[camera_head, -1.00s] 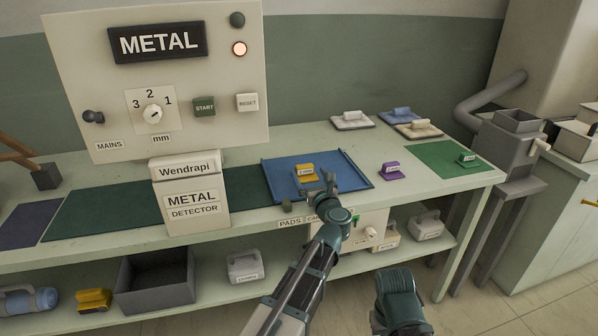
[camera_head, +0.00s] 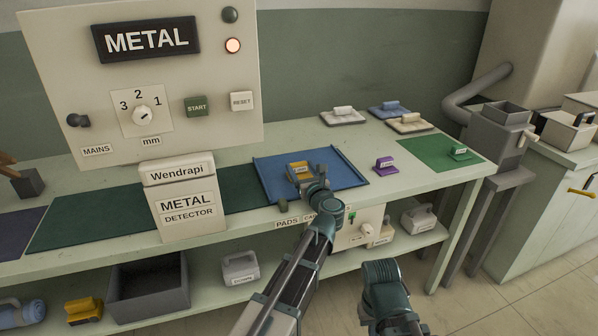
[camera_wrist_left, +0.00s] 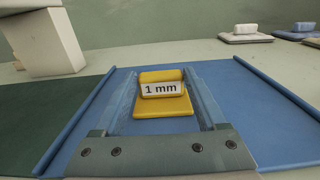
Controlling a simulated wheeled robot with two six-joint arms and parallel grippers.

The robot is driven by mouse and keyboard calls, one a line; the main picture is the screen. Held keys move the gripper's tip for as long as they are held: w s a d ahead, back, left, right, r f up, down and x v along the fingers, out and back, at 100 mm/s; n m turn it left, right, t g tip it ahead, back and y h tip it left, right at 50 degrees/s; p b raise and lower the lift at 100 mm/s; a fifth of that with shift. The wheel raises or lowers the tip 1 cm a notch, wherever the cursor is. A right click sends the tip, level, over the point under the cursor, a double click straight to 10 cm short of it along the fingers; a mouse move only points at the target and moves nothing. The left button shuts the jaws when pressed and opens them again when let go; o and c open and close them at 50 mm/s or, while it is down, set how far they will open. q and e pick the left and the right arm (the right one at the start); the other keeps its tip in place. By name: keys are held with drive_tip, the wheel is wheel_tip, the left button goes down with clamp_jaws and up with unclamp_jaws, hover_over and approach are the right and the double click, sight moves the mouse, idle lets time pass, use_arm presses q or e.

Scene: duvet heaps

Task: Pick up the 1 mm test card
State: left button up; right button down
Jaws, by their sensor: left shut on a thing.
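The 1 mm test card is a yellow block with a raised white label (camera_head: 298,169), on the blue tray (camera_head: 346,170). In the left wrist view the 1 mm test card (camera_wrist_left: 162,108) sits between my two finger bars, its label facing me. My left gripper (camera_head: 301,177) is shut on it; in the left wrist view the left gripper (camera_wrist_left: 160,95) has a finger along each side of the card. The card looks low over the tray; I cannot tell whether it touches. My right gripper does not show.
The metal detector (camera_head: 180,195) stands left of the tray, with a dark green belt (camera_head: 95,213) under it. A purple card (camera_head: 384,165) and a green card (camera_head: 459,152) on a green mat (camera_head: 425,152) lie right. Pale and blue pads (camera_head: 388,110) stand behind.

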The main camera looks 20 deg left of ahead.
use_arm(q)
drive_tip(key=shift+r+p, duration=0.85)
drive_tip(key=shift+s+d+r+p, duration=0.1)
drive_tip(key=shift+s+r+p, duration=0.15)
drive_tip(key=shift+r+p, duration=0.35)
drive_tip(key=shift+s+r+p, duration=0.2)
drive_tip(key=shift+r+p, duration=0.3)
drive_tip(key=shift+p, duration=0.05)
drive_tip(key=s+d, duration=0.2)
drive_tip(key=s, duration=0.5)
drive_tip(key=s+d+r+p, duration=0.1)
drive_tip(key=s+d, duration=0.1)
drive_tip(key=s, duration=0.5)
drive_tip(key=shift+s+d, duration=0.15)
drive_tip(key=shift+d, duration=0.2)
